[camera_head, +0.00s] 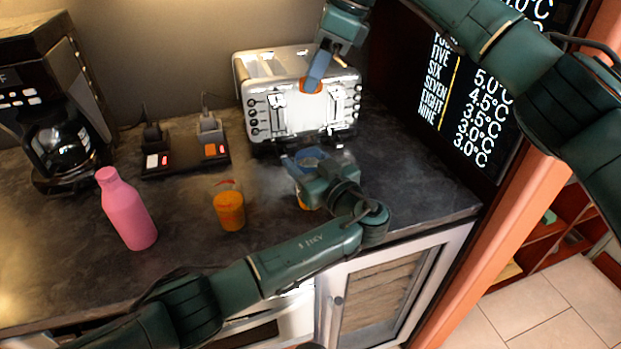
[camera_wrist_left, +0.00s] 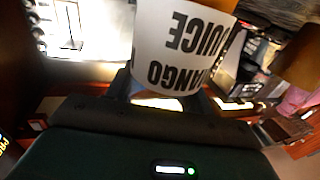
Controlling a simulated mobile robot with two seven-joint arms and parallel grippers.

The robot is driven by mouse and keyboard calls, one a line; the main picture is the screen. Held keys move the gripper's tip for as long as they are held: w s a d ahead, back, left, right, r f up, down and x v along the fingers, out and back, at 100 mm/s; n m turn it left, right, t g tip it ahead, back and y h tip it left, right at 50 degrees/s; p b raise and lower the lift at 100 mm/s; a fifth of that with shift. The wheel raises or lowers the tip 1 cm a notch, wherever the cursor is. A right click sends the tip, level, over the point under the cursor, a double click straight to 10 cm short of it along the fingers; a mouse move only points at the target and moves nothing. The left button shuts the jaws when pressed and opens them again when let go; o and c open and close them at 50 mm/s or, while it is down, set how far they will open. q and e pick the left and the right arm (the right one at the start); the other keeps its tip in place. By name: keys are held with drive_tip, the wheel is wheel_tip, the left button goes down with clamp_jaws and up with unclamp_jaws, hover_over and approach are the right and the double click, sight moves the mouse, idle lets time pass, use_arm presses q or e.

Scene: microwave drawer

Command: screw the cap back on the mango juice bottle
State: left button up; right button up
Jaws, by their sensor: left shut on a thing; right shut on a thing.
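My left gripper (camera_head: 304,163) is shut on the mango juice bottle (camera_wrist_left: 185,42), whose white label with black letters appears upside down and fills the top middle of the left wrist view. In the head view the left gripper and wrist hide most of the bottle, above the counter in front of the toaster. My right gripper (camera_head: 315,78) comes down from the top with its blue fingers shut on a small orange cap (camera_head: 311,87). The cap is above and apart from the left gripper, in front of the toaster. The bottle's mouth cannot be made out.
A white toaster (camera_head: 258,75) stands behind the grippers. An orange drink cup (camera_head: 229,212) and a pink bottle (camera_head: 128,213) stand left on the dark counter (camera_head: 185,245). Counter to the right is clear.

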use_arm(q)
drive_tip(key=c, duration=0.7)
use_arm(e)
hover_over(309, 126)
drive_tip(key=d, duration=0.1)
drive_tip(key=shift+f, duration=2.5)
drive_tip(key=shift+f, duration=0.9)
drive_tip(key=shift+f, duration=0.55)
